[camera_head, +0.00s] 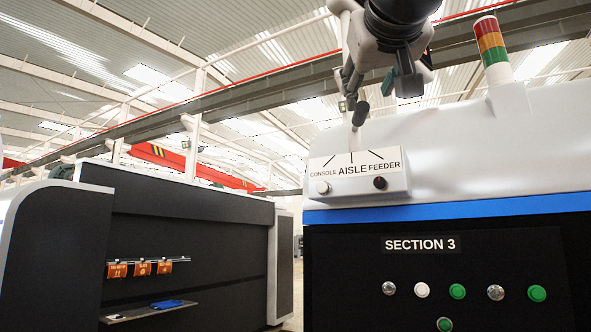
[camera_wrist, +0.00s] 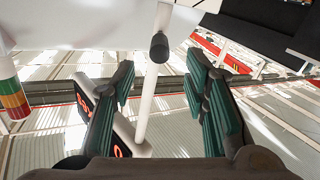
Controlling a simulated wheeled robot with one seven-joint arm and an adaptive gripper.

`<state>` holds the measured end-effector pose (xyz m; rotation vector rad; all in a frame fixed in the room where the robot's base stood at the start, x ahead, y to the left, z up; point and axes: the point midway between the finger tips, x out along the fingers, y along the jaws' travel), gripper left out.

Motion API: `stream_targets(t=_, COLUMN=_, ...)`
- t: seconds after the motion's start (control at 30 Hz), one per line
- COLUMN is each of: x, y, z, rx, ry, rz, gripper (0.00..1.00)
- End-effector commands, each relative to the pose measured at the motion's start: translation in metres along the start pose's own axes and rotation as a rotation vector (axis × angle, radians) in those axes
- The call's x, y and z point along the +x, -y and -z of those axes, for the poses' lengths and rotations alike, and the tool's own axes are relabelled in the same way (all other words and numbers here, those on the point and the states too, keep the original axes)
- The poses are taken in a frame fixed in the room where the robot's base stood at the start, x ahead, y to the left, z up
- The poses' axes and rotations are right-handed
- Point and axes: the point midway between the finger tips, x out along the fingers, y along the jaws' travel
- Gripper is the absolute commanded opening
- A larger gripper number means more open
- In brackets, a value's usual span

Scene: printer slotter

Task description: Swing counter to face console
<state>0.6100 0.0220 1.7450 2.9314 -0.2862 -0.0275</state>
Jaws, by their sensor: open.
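In the wrist view, a boxy counter (camera_wrist: 124,133) with a white casing and red digits on a dark face sits beside a white pole (camera_wrist: 144,110), partly hidden by a finger. A black-ended handle (camera_wrist: 158,47) shows between the fingertips. My gripper (camera_wrist: 161,68) is open, its dark green fingers on either side of the pole and handle, with gaps visible. In the head view, my gripper (camera_head: 368,84) is above the black handle (camera_head: 360,113), and the counter is mostly hidden behind it. A CONSOLE, AISLE, FEEDER plate (camera_head: 355,166) with marked lines is below the pole.
The white machine (camera_head: 450,150) fills the right, with a light tower (camera_head: 493,52), a SECTION 3 label and several round buttons below. A dark unit (camera_head: 185,235) with orange tags stands left. A gap separates the two machines.

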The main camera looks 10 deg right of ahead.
Motion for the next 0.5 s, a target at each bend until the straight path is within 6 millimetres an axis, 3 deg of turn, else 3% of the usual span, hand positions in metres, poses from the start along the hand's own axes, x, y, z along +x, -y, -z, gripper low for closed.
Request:
stream_targets(t=0.3, x=0.062, y=0.0, z=0.0, rx=0.0, ry=0.003, rz=0.001, gripper=0.41)
stream_targets(t=0.5, x=0.088, y=0.001, z=0.0, rx=0.0, ry=0.002, rz=0.002, gripper=0.41)
